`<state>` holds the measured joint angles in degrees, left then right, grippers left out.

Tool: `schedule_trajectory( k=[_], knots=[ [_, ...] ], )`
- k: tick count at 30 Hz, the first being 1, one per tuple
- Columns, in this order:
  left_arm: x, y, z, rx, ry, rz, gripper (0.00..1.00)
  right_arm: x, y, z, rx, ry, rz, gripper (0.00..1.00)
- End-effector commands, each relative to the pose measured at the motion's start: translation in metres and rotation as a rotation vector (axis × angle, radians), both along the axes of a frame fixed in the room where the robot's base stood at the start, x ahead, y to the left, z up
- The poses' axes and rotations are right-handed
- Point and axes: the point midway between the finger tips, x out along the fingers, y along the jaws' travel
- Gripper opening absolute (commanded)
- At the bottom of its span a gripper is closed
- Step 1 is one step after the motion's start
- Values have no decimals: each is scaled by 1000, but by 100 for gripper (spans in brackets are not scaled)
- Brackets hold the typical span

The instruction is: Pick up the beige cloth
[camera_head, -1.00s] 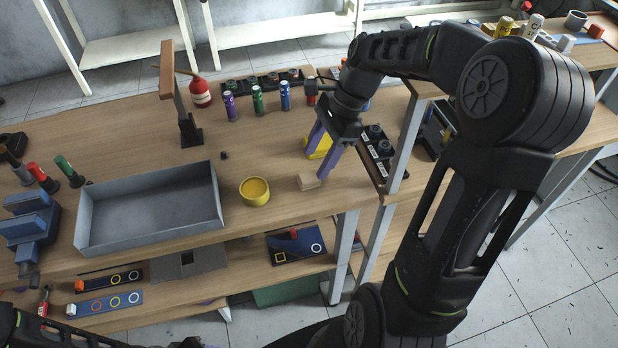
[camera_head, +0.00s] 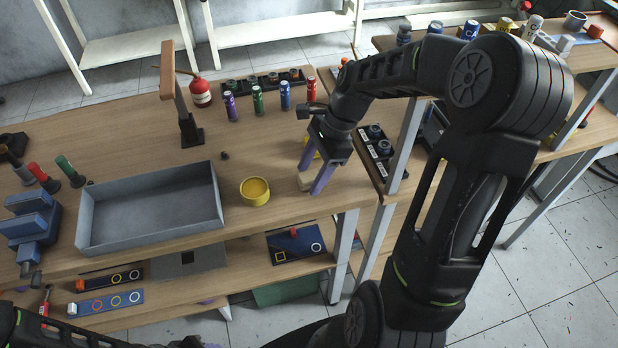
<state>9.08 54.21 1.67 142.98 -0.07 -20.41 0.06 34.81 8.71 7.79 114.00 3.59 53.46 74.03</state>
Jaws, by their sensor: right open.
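The beige cloth (camera_head: 304,181) is a small folded block on the wooden table top, right of the yellow bowl and near the front edge. My right gripper (camera_head: 311,178) has two purple fingers pointing down. It is open and its fingertips are at the cloth, one finger in front of its right side. Whether the fingers touch the cloth I cannot tell. A yellow object behind the gripper is mostly hidden by it. My left gripper does not show.
A yellow bowl (camera_head: 255,191) stands just left of the cloth. A large grey tray (camera_head: 150,240) lies further left. Several coloured cylinders (camera_head: 258,100) and a red bottle (camera_head: 201,92) stand at the back. A black holder (camera_head: 377,150) is to the right. Free table lies behind the bowl.

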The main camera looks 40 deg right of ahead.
Motion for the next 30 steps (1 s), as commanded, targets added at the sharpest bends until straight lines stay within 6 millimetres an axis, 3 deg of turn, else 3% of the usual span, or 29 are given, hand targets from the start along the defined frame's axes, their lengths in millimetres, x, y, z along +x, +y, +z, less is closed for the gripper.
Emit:
schedule_trajectory(
  k=[6, 26, 30],
  knots=[
    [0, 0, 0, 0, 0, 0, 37, 0, 0, 0, 0, 0, 0, 56],
    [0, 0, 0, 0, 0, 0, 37, 0, 0, 0, 0, 0, 0, 2],
    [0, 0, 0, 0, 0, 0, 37, 0, 0, 0, 0, 0, 0, 0]
  ],
)
